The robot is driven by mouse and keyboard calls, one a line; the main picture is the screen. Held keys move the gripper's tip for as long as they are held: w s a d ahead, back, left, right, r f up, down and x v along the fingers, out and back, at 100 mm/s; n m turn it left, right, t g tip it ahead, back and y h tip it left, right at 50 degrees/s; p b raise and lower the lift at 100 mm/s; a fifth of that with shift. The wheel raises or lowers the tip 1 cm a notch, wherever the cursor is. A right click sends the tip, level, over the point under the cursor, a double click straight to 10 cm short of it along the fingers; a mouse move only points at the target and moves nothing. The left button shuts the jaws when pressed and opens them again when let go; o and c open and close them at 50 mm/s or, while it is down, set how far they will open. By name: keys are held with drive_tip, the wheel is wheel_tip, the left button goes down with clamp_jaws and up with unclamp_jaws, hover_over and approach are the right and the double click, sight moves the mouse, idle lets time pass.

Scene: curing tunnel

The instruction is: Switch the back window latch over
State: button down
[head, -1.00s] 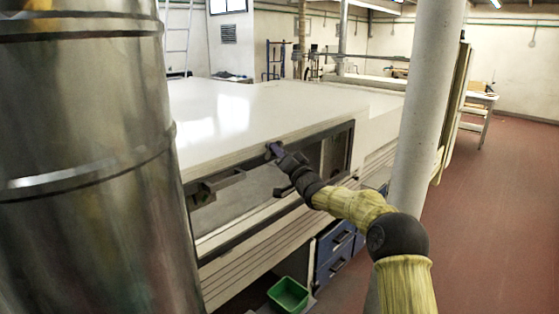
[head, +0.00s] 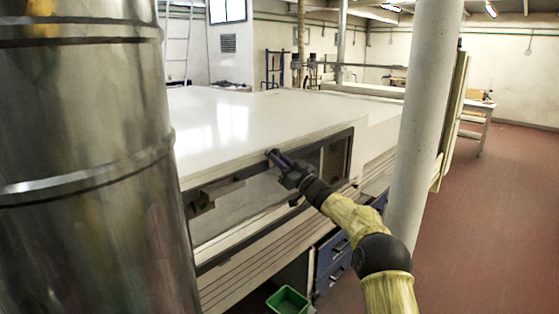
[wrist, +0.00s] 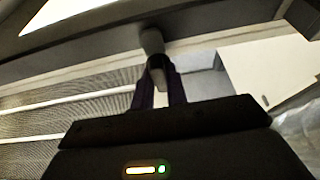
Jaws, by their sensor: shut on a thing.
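In the head view my gripper (head: 274,156) is at the upper edge of the long dark-framed window (head: 240,178) on the white tunnel's side. There the fingers hide the latch, and I cannot tell which way it is turned. A second dark fitting (head: 203,200) sits at the window's left end, apart from my gripper.
A big shiny metal duct (head: 85,160) fills the left of the head view. A pale pillar (head: 425,130) stands to the right of my arm. Blue drawers (head: 333,262) and a green bin (head: 288,300) are below the window. Red floor is open at right.

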drive_tip(key=shift+f, duration=0.2)
drive_tip(key=c, duration=1.4)
unclamp_jaws()
drive_tip(key=shift+r, duration=0.1)
drive_tip(key=shift+d, duration=0.15)
drive_tip(key=b+v, duration=0.5)
drive_tip(key=v, duration=1.2)
